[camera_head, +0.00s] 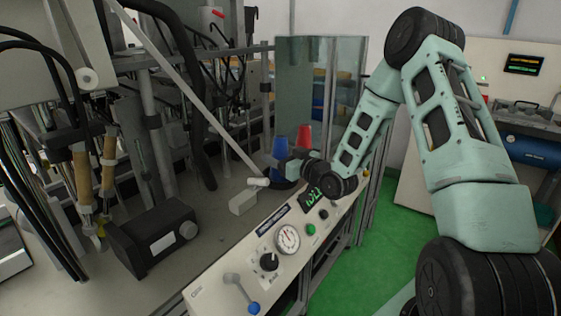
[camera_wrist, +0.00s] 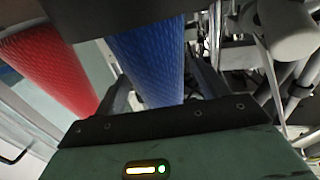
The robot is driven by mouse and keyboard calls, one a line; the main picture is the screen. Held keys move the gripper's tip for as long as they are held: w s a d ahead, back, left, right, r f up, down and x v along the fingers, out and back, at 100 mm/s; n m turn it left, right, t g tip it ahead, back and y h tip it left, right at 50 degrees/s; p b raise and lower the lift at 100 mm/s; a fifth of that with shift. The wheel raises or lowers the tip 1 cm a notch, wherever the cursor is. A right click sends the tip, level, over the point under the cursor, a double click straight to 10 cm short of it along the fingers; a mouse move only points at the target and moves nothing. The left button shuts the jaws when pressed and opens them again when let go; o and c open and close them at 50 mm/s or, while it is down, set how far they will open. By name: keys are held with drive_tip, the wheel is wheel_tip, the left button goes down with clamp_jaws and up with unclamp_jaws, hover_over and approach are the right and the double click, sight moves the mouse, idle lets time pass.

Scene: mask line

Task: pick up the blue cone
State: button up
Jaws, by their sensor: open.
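The blue cone (camera_head: 279,147) stands upright near the back of the bench in the head view. In the wrist view the blue cone (camera_wrist: 152,62) fills the middle, its ridged side close to the camera. My gripper (camera_head: 285,172) is at the lower part of the blue cone, hiding some of it. In the wrist view my gripper (camera_wrist: 162,82) is open, with a finger on each side of the blue cone. I cannot tell whether either finger touches it.
A red cone (camera_head: 304,138) stands just right of the blue one; the red cone (camera_wrist: 48,68) is close on the left in the wrist view. A control panel (camera_head: 205,288) with gauge and knobs runs along the bench front. A black box (camera_head: 153,238) sits at left.

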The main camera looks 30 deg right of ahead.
drive_tip(key=shift+w, duration=0.1)
drive_tip(key=c, duration=1.2)
